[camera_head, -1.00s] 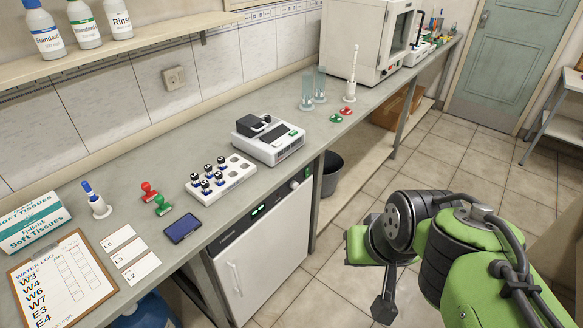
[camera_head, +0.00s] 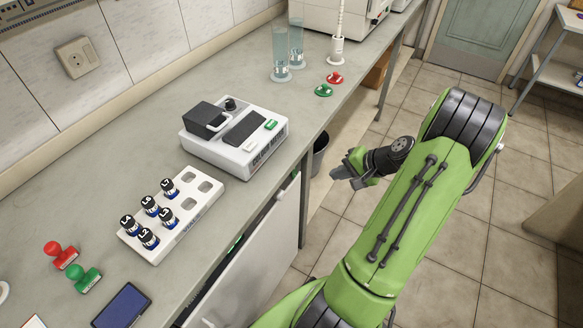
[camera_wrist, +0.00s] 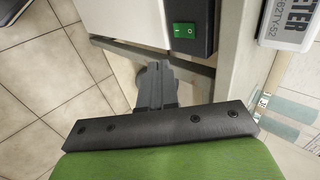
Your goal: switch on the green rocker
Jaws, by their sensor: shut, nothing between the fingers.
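The green rocker (camera_wrist: 184,30) shows in the wrist view, set in a dark panel (camera_wrist: 203,14) at the edge of a white cabinet. Small white marks are on its face; I cannot tell which side is pressed in. My gripper (camera_wrist: 155,72) is shut and empty, with its tips below and to the left of the rocker in that view, apart from it. In the head view my gripper (camera_head: 337,173) is in front of the bench, to the right of the white cabinet (camera_head: 255,272).
The bench edge and a bench leg (camera_head: 304,195) are close to my gripper. On the bench stand a meter (camera_head: 213,150) with its own green button (camera_head: 270,124), and a white vial rack (camera_head: 190,225). A dark bin (camera_head: 320,155) stands underneath. The floor at right is open.

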